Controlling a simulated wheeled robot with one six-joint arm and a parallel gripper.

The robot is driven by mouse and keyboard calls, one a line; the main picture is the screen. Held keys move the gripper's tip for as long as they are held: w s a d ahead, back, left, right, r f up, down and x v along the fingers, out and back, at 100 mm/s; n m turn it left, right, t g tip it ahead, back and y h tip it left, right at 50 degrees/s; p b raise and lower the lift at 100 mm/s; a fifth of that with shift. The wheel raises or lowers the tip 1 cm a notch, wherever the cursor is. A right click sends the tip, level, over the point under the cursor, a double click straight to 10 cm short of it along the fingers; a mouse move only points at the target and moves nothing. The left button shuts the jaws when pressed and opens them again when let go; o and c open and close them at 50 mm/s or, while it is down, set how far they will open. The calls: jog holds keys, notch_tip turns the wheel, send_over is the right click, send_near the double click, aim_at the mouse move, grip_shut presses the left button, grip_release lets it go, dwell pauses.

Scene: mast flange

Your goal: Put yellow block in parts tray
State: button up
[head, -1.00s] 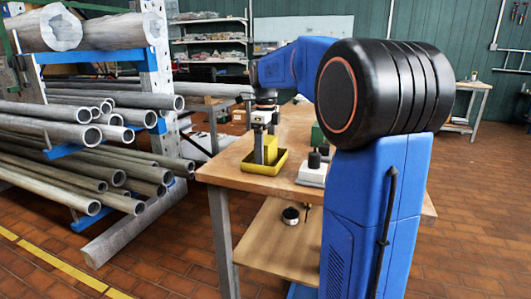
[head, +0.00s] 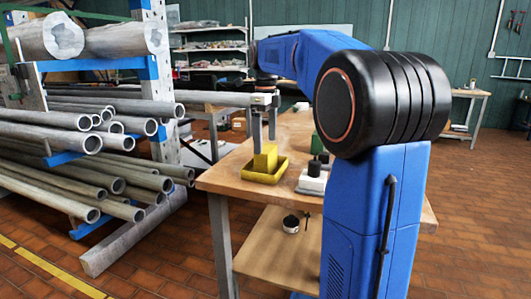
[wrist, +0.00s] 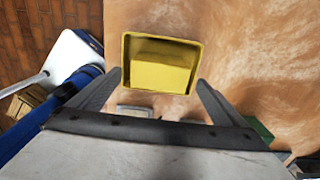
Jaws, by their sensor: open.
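The yellow block (head: 265,158) stands inside the yellow parts tray (head: 280,172) on the wooden workbench. In the wrist view the parts tray (wrist: 127,62) lies ahead of my fingers, with the similarly coloured block (wrist: 160,72) inside it. My gripper (head: 264,143) is just above the block, its fingers spread apart and pointing down. In the wrist view my gripper (wrist: 160,78) shows two separated fingers with nothing held between them. How far the fingertips are from the block is hard to tell.
A white fixture with a black knob (head: 313,178) stands right of the tray, with a green object behind it. A rack of metal pipes (head: 90,130) is left of the workbench (head: 240,187).

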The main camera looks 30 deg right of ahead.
jog(key=shift+r, duration=2.1)
jog(key=s+a+f+n+t, duration=0.1)
jog(key=s+a+f+n, duration=0.4)
jog(key=s+f+n, duration=0.3)
jog(key=s+a+f+n+t, duration=0.2)
jog(key=s+a+f+n, duration=0.3)
jog(key=s+f+n, duration=0.4)
jog(key=s+a+f+n+t, duration=0.1)
jog(key=s+a+f+n, duration=0.4)
jog(key=s+f+n, duration=0.3)
jog(key=s+n, duration=0.3)
jog(key=s, duration=0.2)
jog(key=shift+a+f+t, duration=0.35)
jog(key=shift+a+t, duration=0.05)
jog(key=shift+s, duration=0.1)
